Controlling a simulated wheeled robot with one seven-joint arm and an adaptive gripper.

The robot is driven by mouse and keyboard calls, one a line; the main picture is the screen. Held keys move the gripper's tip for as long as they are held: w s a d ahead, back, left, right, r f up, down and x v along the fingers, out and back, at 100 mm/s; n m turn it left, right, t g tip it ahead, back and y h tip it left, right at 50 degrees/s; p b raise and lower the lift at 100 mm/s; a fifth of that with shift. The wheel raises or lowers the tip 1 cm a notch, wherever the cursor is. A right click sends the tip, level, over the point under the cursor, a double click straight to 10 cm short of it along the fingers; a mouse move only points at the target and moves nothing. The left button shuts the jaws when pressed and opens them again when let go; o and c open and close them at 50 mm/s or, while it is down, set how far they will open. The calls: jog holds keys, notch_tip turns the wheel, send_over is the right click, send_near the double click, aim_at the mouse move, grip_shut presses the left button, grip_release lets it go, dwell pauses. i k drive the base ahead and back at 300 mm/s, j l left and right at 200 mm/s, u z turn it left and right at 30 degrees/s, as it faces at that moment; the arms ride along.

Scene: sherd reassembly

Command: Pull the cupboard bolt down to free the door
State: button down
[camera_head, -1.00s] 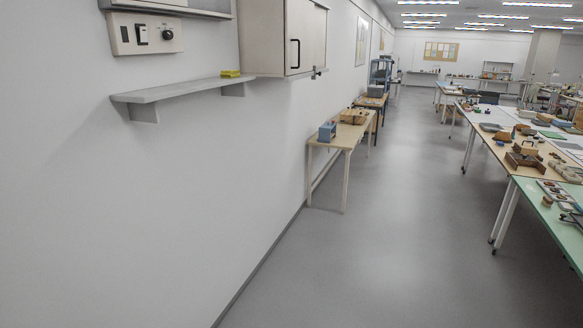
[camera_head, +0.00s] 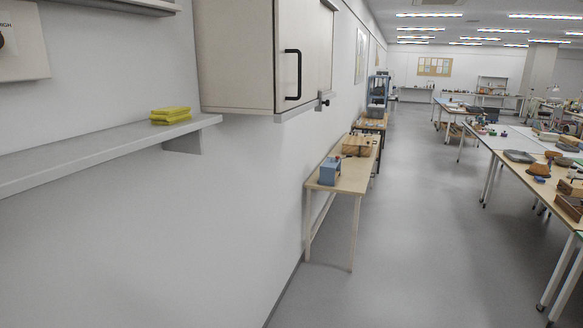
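The wall cupboard (camera_head: 235,55) hangs at upper centre-left, its pale door facing right with a black bar handle (camera_head: 292,74). The door looks closed. A small dark bolt knob (camera_head: 326,102) sits at the lower edge of the door, beside a grey strip on the cupboard's underside. Another small fitting shows at the cupboard's top right corner, too small to make out. My gripper is not in this view.
A grey wall shelf (camera_head: 90,148) with yellow folded cloths or sponges (camera_head: 170,115) runs left of the cupboard. A narrow wooden table (camera_head: 350,180) with a blue box (camera_head: 329,172) stands along the wall beyond. Work tables (camera_head: 545,180) line the right. The floor aisle (camera_head: 420,230) between is clear.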

aim_at(319, 108)
jog(key=i, duration=2.05)
jog(key=i+u, duration=0.2)
jog(key=u, duration=0.15)
